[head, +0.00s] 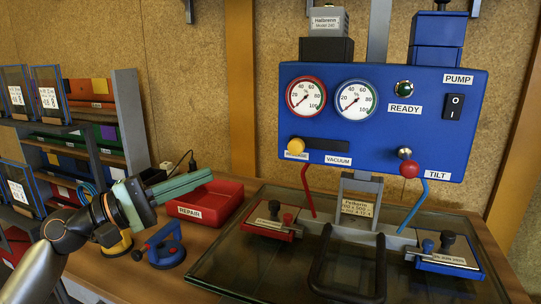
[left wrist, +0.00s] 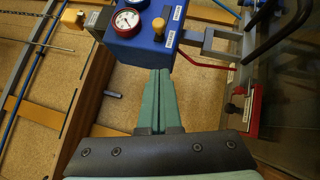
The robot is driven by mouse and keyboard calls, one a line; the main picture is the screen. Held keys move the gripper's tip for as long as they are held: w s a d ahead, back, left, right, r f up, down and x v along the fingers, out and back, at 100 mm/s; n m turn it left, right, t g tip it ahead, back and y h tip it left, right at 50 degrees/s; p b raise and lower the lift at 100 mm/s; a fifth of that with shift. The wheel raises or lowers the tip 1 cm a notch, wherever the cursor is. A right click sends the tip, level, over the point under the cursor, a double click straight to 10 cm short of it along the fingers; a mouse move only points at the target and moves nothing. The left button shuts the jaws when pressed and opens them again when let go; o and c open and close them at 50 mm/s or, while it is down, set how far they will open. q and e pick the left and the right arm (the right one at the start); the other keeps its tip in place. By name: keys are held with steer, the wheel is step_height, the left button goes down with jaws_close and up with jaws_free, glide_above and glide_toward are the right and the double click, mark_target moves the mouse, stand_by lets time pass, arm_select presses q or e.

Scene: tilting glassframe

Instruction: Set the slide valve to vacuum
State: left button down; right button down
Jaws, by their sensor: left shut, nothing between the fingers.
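The slide valve on the blue panel (head: 440,120) has a yellow knob (head: 296,145) at the left end of a dark slot (head: 328,145). The knob partly covers a label at that end, and the VACUUM label (head: 338,160) sits below the slot's right part. My left gripper (head: 208,176) is shut and empty, left of the panel and lower than the knob, apart from it. In the left wrist view its closed fingers (left wrist: 160,75) point towards the blue panel (left wrist: 150,42). My right gripper is not in view.
A red REPAIR bin (head: 218,203) and a blue suction cup (head: 163,245) are on the bench near my left arm. A glass pane (head: 270,265) with red and blue clamps lies below the panel. Shelves stand at left.

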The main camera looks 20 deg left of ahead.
arm_select(q)
steer(key=shift+w, duration=0.1)
steer(key=p, duration=0.5)
glide_toward(297, 146)
steer(key=w+d, duration=0.2)
steer(key=w, duration=0.4)
steer(key=shift+d+r, duration=0.25)
